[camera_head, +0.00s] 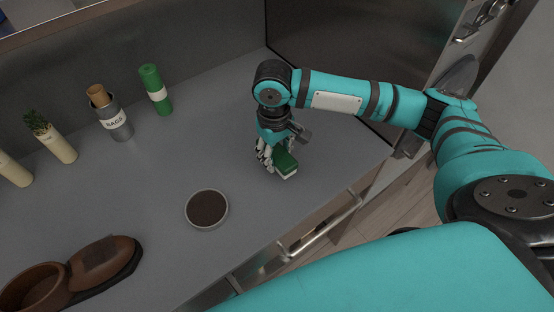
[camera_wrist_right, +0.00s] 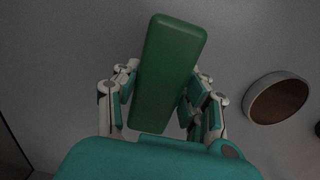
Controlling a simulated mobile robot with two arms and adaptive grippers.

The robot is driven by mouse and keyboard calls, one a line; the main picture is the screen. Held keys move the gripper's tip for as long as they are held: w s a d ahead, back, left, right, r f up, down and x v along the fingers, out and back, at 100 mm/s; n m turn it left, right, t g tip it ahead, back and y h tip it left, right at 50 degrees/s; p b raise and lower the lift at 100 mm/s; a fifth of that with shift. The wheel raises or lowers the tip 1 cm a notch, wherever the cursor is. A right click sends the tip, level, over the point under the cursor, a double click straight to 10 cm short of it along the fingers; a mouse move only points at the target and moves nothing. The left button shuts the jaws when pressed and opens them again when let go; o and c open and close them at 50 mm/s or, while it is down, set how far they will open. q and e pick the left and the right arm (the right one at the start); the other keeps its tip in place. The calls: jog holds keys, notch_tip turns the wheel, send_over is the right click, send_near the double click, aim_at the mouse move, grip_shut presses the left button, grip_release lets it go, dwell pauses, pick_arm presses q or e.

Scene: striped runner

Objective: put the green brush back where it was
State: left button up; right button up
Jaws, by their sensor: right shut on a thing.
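The green brush (camera_head: 285,163) is a small block with a green top and a pale lower edge. It is on the right part of the grey counter in the head view. My right gripper (camera_head: 272,157) points down and is shut on it. In the right wrist view the green brush (camera_wrist_right: 168,72) lies lengthwise between the fingers of my right gripper (camera_wrist_right: 162,100), one finger on each side. Whether its underside touches the counter cannot be told. My left gripper is not in view.
A round dish with a dark brown inside (camera_head: 228,209) lies left of the brush. A brown shoe (camera_head: 105,262) is at the front left. A green cylinder (camera_head: 151,84), a grey can (camera_head: 113,122) and a plant holder (camera_head: 60,148) stand further back. The counter between them is clear.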

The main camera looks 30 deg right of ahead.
aim_at(277, 162)
jog(key=shift+f+p, duration=0.3)
jog(key=shift+f, duration=1.4)
jog(key=o, duration=1.2)
jog(key=shift+f, duration=0.1)
jog(key=shift+o, duration=0.2)
notch_tip(277, 162, up, 12)
jog(key=shift+w+a+r+b, duration=0.1)
jog(key=shift+a+r+b, duration=0.05)
jog(key=shift+b, duration=0.45)
